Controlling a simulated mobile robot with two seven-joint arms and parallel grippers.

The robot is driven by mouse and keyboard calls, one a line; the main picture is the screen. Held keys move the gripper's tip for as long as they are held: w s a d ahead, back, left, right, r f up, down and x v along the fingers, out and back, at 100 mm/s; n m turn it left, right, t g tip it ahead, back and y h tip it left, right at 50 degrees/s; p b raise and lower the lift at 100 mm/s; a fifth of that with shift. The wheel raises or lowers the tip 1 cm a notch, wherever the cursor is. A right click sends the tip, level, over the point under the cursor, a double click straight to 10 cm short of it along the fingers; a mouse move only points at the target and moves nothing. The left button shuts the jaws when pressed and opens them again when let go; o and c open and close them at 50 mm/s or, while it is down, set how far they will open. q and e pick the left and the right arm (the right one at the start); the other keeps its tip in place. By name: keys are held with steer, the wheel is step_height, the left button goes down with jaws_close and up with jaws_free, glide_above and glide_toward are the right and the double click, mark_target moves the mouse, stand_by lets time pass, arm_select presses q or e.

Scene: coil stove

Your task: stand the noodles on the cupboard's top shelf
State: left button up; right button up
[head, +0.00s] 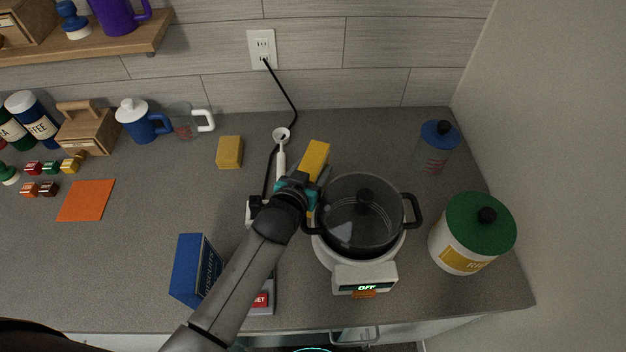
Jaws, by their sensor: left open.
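My left gripper (310,183) reaches in over the counter, left of the black pot, with its jaws open. A tall yellow box (315,158), which may be the noodles, stands right at its fingers. The gripper hides part of this box, and I cannot tell whether the fingers touch it. No label is readable on it. A smaller yellow block (229,152) lies further left. The cupboard and its top shelf are not in view. My right gripper is not in view.
The lidded black pot (362,240) sits on the stove, whose display (365,287) reads OFF. A blue box (188,268) stands left of my arm. A green-lidded canister (462,250) and a blue-lidded jar (431,155) stand right. A black cord (289,96) runs to the outlet.

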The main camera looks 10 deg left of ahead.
arm_select(q)
steer(key=shift+w, duration=0.15)
steer(key=shift+c, duration=0.3)
jaws_close()
